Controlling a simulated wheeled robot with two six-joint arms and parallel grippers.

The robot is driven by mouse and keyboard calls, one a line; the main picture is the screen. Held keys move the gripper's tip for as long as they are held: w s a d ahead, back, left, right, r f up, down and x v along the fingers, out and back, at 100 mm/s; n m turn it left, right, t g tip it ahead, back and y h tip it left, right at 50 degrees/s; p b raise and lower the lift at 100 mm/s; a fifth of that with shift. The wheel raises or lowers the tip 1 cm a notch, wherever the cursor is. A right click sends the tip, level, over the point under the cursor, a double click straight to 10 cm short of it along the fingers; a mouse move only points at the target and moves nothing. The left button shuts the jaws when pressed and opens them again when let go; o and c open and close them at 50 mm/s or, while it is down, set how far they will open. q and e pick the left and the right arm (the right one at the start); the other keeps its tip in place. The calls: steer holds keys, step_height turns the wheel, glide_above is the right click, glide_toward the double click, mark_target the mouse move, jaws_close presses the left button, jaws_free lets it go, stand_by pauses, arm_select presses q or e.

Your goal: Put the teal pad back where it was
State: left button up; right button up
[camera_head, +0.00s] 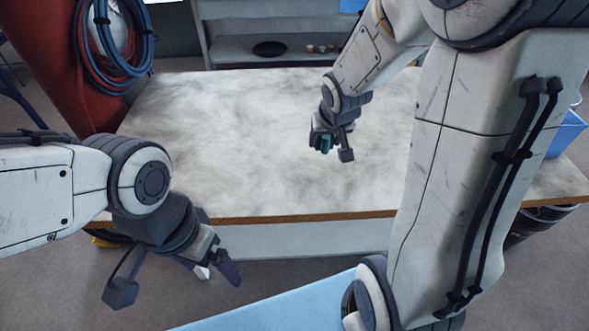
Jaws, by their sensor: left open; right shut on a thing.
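The teal pad (326,142) is a small teal piece held in my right gripper (322,146), over the middle-right part of the table. Most of the pad is hidden by the gripper, and I cannot tell whether it touches the tabletop. My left gripper (216,272) is open and empty, in front of the table's front edge at the left. The table (220,130) has a mottled white and grey top with a brown front edge.
The tabletop is bare on the left and in the middle. A shelf (270,50) behind holds a dark plate (270,48) and small items. Red and blue hoses (115,45) hang at the left. A blue bin (566,133) stands at the right, and a light blue surface (290,305) lies in front.

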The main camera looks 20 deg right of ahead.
steer(key=w+a+f+b, duration=0.2)
steer(key=a, duration=0.1)
steer(key=w+a+f+b, duration=0.3)
steer(key=a+f+b, duration=0.1)
steer(key=a, duration=0.1)
steer(key=shift+w+a+f, duration=0.3)
steer(key=shift+w, duration=0.1)
step_height(320, 180, down, 4)
steer(key=shift+f+b, duration=0.1)
steer(key=shift+b, duration=1)
steer(key=shift+f, duration=0.1)
steer(key=o, duration=1.3)
